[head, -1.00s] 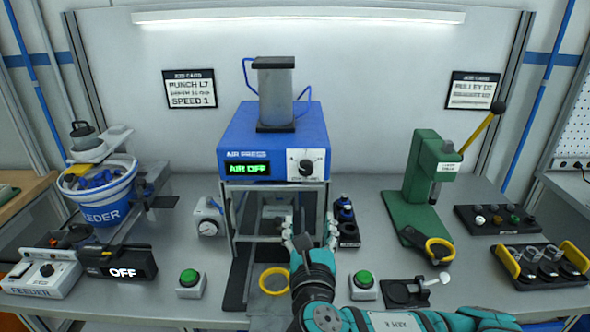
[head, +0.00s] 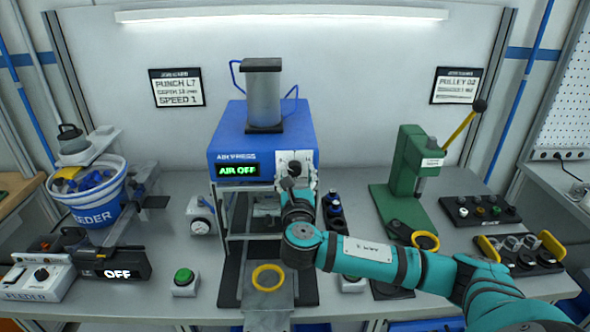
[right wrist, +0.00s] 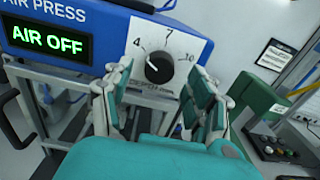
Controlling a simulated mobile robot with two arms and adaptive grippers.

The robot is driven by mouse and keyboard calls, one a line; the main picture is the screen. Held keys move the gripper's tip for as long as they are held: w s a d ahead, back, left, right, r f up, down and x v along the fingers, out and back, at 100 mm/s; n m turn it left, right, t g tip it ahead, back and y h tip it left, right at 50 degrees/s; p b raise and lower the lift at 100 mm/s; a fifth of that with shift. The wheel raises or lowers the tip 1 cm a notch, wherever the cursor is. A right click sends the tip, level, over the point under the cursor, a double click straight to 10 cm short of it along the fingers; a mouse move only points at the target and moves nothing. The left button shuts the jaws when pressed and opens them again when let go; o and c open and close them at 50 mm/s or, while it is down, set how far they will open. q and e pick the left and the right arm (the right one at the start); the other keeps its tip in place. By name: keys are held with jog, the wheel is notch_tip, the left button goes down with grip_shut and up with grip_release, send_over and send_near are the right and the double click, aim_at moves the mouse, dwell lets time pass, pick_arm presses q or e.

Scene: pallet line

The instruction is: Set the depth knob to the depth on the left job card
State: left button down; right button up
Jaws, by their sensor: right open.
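The depth knob (right wrist: 158,68) is a dark round knob on a white dial plate marked 4, 7 and 10, on the blue air press (head: 225,137). Its pale pointer mark seems to face the 4 side; the exact setting is unclear. My right gripper (head: 295,168) is in front of the dial and mostly hides it in the head view. In the right wrist view its open fingers (right wrist: 160,78) stand either side of the knob, apart from it. The left job card (head: 177,88) reads PUNCH L7 and SPEED 1; its small depth line is not surely legible. My left gripper is out of view.
The press display (head: 238,171) reads AIR OFF. A yellow ring (head: 268,266) is below the press. A green hand press (head: 402,170) stands to the right. A blue-white feeder bucket (head: 88,205) is left, and a green button (head: 184,276) is at the front.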

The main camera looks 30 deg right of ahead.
jog(key=shift+x, duration=0.85)
jog(key=shift+c, duration=0.4)
jog(key=c, duration=1.1)
jog(key=shift+o, duration=0.2)
